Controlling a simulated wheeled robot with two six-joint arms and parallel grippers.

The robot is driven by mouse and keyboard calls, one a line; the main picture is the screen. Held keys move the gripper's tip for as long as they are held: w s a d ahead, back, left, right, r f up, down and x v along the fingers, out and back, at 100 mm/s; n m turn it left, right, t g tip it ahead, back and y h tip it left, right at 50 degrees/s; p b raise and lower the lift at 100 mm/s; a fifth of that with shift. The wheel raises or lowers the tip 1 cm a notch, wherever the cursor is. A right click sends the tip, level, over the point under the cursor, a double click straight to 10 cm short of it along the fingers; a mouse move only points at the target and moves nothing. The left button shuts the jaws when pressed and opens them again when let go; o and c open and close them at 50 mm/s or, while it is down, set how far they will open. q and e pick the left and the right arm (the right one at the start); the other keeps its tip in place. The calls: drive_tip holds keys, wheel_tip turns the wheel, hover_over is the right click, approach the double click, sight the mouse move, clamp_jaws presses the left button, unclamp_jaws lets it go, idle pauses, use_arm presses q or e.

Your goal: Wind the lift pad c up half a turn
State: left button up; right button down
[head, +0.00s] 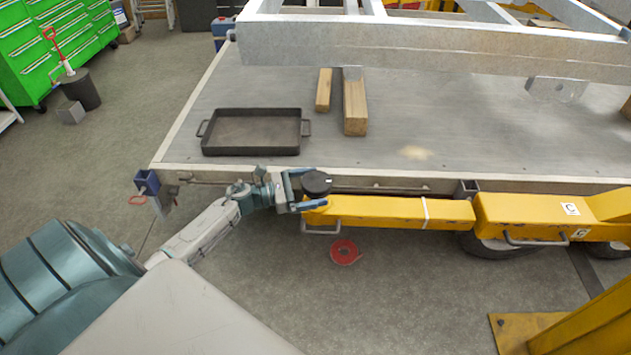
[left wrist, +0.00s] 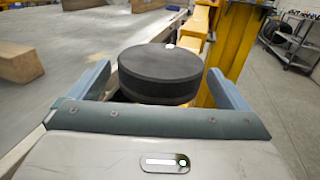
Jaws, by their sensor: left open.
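The lift pad c is a round black pad (head: 316,183) at the left end of a yellow lift arm (head: 400,211), which carries a label with the letter C. The pad also shows in the left wrist view (left wrist: 161,72), with a small white mark on its top. My left gripper (head: 306,190) is open, with one blue finger on each side of the pad. In the left wrist view the left gripper (left wrist: 160,85) shows a gap between the right finger and the pad. Contact at the left finger cannot be told. My right gripper is not in view.
A grey table (head: 230,100) with a raised edge lies just behind the pad. It bears a black tray (head: 253,151), wood blocks (head: 355,107) and a metal frame (head: 430,45). A red reel (head: 344,252) lies on the floor below the arm. A yellow post (head: 585,325) stands at front right.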

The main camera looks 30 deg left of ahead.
use_arm(q)
drive_tip(key=shift+w+d, duration=0.4)
drive_tip(key=c, duration=1)
drive_tip(key=shift+n+t+y, duration=0.3)
